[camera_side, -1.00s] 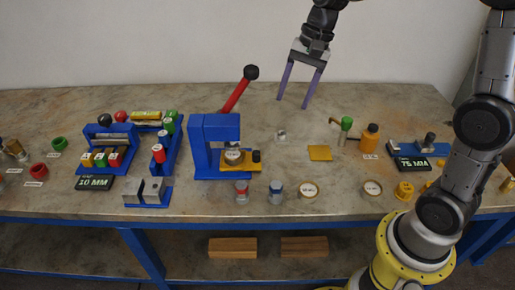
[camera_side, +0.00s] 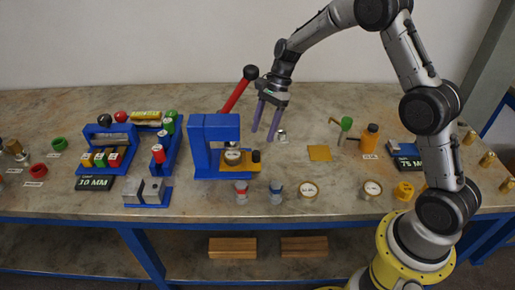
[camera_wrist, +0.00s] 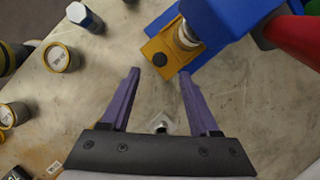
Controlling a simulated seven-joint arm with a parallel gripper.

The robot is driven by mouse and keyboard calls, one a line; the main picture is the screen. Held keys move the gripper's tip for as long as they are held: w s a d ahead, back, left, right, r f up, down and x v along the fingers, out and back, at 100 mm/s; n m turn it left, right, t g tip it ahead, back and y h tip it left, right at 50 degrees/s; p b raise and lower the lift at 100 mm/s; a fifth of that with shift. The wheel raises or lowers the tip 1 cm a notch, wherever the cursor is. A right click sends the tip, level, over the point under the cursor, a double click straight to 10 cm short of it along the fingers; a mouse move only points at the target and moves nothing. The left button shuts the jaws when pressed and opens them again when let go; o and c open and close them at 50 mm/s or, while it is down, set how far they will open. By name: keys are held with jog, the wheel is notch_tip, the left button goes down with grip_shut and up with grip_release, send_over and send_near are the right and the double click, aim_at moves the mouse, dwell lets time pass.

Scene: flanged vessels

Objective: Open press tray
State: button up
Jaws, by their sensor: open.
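The blue press (camera_side: 216,140) stands mid-table with its red lever (camera_side: 237,92) and black ball knob slanting up to the right. Its yellow press tray (camera_side: 240,165) sits at the base, with a round pale-topped piece (camera_side: 232,156) on it and a dark knob (camera_side: 256,156) at its right end. In the wrist view the tray (camera_wrist: 154,45) and its dark knob (camera_wrist: 160,59) lie just beyond the fingertips. My gripper (camera_side: 265,130) is open and empty, pointing down, above and to the right of the tray. Its purple fingers (camera_wrist: 158,76) show apart in the wrist view.
A small metal piece on a clear base (camera_side: 281,136) lies under my gripper. A red-banded piece (camera_side: 241,188), a blue-topped piece (camera_side: 276,192) and a round tin (camera_side: 308,191) stand in front. A yellow square (camera_side: 319,153) lies right. Blue racks (camera_side: 170,150) stand left.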

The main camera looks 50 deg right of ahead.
aim_at(256, 152)
jog(key=x, duration=0.7)
grip_shut()
dwell(1.3)
